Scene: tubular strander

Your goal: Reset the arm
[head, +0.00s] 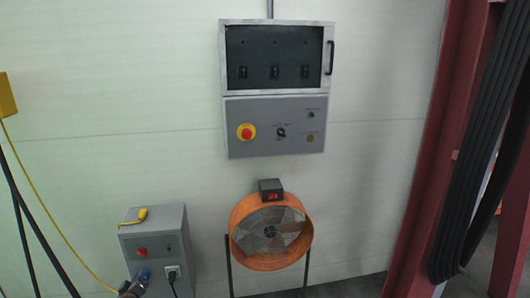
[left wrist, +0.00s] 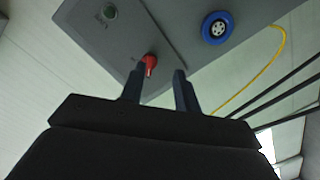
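My left gripper (head: 127,288) shows only as a small dark part at the bottom edge of the head view, in front of the grey floor box (head: 154,222). In the left wrist view my left gripper (left wrist: 158,80) has its two dark fingers apart, with a gap between the tips. A red switch (left wrist: 150,62) on a grey panel (left wrist: 105,45) shows beyond and between the fingertips; whether they touch it cannot be told. My right gripper is in neither view.
A wall control cabinet (head: 274,123) has a red emergency button (head: 246,132). An orange fan (head: 271,232) stands below. A blue connector (head: 143,276) and a yellow plug (head: 137,216) are at the floor box. A red steel post (head: 440,140) stands right. A blue socket (left wrist: 217,28) shows in the wrist view.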

